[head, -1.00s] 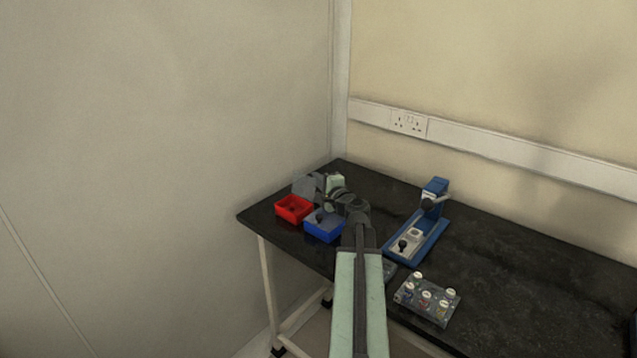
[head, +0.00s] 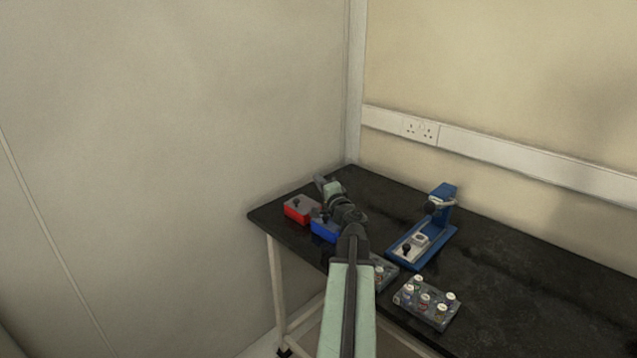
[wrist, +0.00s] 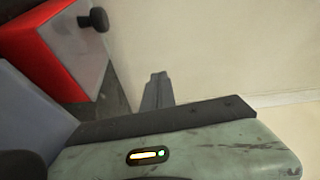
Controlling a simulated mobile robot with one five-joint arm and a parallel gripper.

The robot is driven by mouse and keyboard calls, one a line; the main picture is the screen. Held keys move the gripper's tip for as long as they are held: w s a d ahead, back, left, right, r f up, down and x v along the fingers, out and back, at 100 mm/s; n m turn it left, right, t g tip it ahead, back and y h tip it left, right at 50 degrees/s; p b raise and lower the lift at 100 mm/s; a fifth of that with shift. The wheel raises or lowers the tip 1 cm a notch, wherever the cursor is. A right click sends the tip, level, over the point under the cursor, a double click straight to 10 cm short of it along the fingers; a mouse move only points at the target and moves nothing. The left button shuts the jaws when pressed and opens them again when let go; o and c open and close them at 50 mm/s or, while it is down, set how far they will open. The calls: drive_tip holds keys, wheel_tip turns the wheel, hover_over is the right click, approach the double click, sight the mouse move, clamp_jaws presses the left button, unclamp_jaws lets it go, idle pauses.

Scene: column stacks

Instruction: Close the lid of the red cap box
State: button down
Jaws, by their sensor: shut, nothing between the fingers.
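The red cap box (head: 297,217) stands near the table's far left corner. Its grey lid (head: 305,204) with a black knob lies flat over the top in the head view. In the wrist view the red box (wrist: 27,42) is at upper left, with the lid (wrist: 72,45) against its rim and the knob (wrist: 94,19) standing out. My gripper (head: 320,182) is shut and empty, above and behind the red box. Its fingers (wrist: 158,90) show in the wrist view, apart from the lid.
A blue box (head: 325,229) stands right beside the red one, partly hidden by my arm. A blue stand (head: 424,241) is to the right. The table's right side (head: 540,270) is clear.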

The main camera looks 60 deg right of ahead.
drive_tip(key=shift+s+d, duration=0.2)
drive_tip(key=shift+r, duration=0.1)
wheel_tip(320, 180, up, 4)
drive_tip(key=r+p, duration=0.1)
drive_tip(key=p, duration=0.4)
drive_tip(key=s+a+f+b, duration=0.1)
drive_tip(key=s+f+b, duration=0.4)
drive_tip(key=s, duration=0.4)
drive_tip(key=shift+s+a, duration=0.2)
drive_tip(key=shift+a, duration=0.1)
